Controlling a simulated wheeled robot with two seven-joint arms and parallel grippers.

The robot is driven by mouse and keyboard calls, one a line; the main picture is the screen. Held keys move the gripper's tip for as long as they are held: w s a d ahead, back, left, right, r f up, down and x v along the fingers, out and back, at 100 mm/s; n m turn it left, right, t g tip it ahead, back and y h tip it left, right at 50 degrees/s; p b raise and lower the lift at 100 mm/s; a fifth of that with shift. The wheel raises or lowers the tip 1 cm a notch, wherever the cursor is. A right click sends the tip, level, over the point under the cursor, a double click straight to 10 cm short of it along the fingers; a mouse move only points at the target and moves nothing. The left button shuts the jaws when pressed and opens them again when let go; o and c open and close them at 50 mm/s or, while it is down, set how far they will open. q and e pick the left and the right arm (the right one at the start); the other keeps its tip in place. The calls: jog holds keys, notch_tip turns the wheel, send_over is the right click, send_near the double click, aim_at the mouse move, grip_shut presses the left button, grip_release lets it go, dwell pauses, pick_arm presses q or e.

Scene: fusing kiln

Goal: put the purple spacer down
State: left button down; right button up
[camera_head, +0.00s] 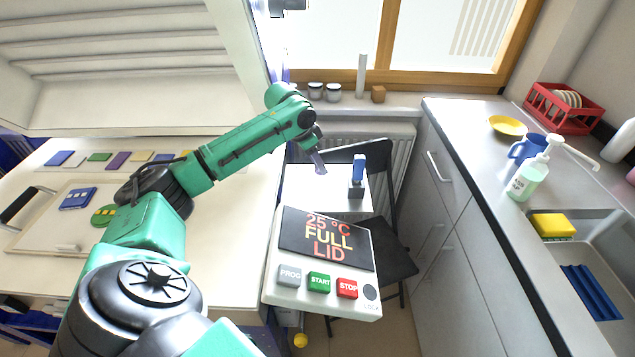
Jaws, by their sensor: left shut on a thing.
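My left gripper (313,150) hangs over the white surface behind the control panel, fingers pointing down. It is shut on a small purple piece, the purple spacer (319,164), which juts below the fingertips. The spacer appears held above the white surface (310,192), left of a grey block with a blue piece standing in it (357,178). I cannot tell how high above the surface it is. My right gripper is not in view.
A control panel (325,245) reads 25 °C, FULL, LID. Coloured flat pieces, one purple (118,160), lie at the left. Jars (333,93) line the windowsill. A black chair (385,240) stands behind the panel. The right counter holds a blue mug (527,148) and soap bottle (527,178).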

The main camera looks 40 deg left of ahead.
aim_at(323, 190)
pick_arm(q)
notch_tip(323, 190, down, 7)
jog(key=shift+w+f, duration=0.1)
jog(key=shift+f, duration=0.1)
jog(key=c, duration=0.6)
grip_release()
jog(key=shift+r, duration=0.15)
jog(key=v, duration=1.1)
jog(key=shift+s+r, duration=0.25)
jog(key=shift+r, duration=0.1)
